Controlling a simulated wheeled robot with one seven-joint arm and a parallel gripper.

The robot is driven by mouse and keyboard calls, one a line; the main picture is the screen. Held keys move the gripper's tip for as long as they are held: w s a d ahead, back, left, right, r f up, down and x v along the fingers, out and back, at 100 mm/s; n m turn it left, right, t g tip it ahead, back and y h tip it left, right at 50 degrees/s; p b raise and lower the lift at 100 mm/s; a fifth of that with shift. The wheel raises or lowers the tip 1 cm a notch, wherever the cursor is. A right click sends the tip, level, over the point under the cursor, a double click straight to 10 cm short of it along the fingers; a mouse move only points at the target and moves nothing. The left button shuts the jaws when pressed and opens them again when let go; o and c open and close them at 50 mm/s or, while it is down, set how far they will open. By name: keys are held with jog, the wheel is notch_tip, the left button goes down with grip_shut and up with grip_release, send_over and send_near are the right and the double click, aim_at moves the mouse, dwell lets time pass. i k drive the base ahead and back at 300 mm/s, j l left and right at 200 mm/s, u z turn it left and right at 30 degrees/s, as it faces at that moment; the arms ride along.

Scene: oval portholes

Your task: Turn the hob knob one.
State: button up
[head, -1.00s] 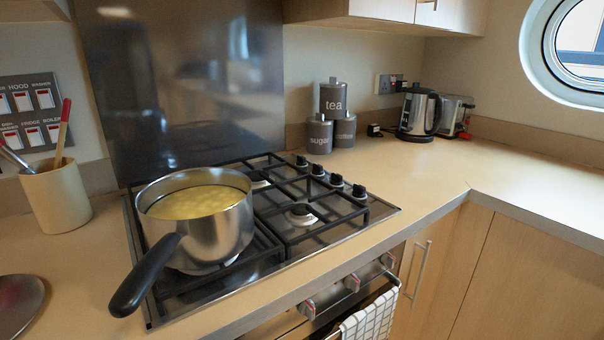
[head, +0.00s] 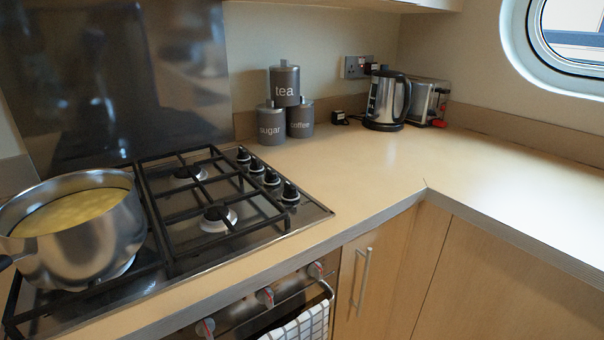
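The gas hob (head: 312,212) is set into the worktop at the left. Several black hob knobs stand in a row along its right side, from the nearest knob (head: 290,192) to the farthest knob (head: 243,154). I cannot tell which one is called knob one. Red-marked oven knobs (head: 265,296) sit on the front panel below. A steel pot (head: 85,245) with yellow contents stands on the left burners. My gripper is not in view.
Tea, sugar and coffee canisters (head: 285,87) stand behind the hob. A kettle (head: 385,102) and a toaster (head: 428,103) are at the back. The worktop (head: 470,175) right of the hob is clear. A checked towel (head: 303,325) hangs on the oven handle.

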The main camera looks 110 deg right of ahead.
aim_at(291, 191)
jog(key=k+l+z, duration=0.1)
jog(key=k+z, duration=0.15)
jog(key=z, duration=0.15)
jog(key=k+l+z, duration=0.15)
jog(key=z, duration=0.25)
jog(key=k+l+z, duration=0.4)
jog(key=i+j, duration=0.05)
jog(key=j, duration=0.05)
